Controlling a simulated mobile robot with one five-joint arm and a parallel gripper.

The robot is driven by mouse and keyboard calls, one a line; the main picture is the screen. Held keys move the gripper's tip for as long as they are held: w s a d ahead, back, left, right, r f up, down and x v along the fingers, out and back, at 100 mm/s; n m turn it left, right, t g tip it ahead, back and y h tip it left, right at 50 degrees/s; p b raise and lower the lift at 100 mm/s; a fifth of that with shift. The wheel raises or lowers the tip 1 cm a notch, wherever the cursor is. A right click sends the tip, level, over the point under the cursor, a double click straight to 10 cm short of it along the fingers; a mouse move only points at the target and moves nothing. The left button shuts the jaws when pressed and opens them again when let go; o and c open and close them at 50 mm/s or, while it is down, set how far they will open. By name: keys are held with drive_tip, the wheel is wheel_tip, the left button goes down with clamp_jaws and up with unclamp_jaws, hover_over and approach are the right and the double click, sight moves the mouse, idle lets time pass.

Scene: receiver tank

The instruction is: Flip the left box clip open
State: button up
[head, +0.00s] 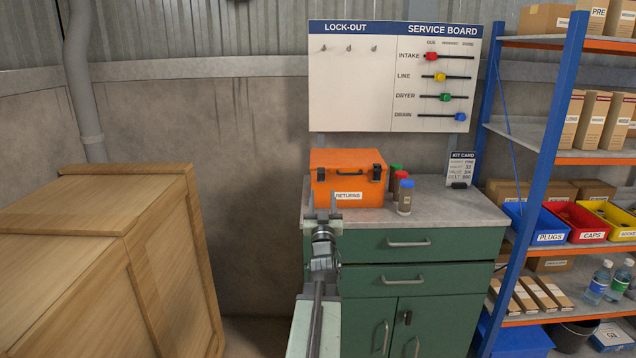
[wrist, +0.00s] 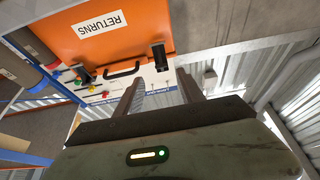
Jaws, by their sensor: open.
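The orange box (head: 362,198) with a white RETURNS label stands on the cabinet top. Its left clip (head: 321,174) is a dark latch at the front's upper left. In the wrist view, which is turned over, this left clip (wrist: 159,57) shows at the right end of the box. The right clip (head: 376,172) is at the other side of the black handle (head: 348,169). My gripper (head: 323,208) is open and empty, in front of the box's lower left. In the wrist view my gripper (wrist: 161,88) has the left clip roughly between its fingertips in line of sight. I see no contact.
The green cabinet (head: 425,244) carries the box. A wooden crate (head: 165,265) fills the left. Shelves with bins (head: 535,222) stand at right. The service board (head: 350,95) hangs behind.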

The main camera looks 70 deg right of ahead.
sight(321, 176)
drive_tip(key=p+x, duration=0.2)
drive_tip(key=x, duration=0.4)
drive_tip(key=shift+w, duration=0.2)
clamp_jaws()
wheel_tip(321, 176, down, 3)
drive_tip(key=t+h+b, duration=0.1)
drive_tip(key=h+b, duration=0.2)
drive_tip(key=b, duration=0.6)
drive_tip(key=shift+d, duration=0.1)
drive_tip(key=shift+t+h+b, duration=0.3)
drive_tip(key=shift+h+b, duration=0.2)
drive_tip(key=shift+b, duration=0.25)
drive_tip(key=shift+r, duration=0.3)
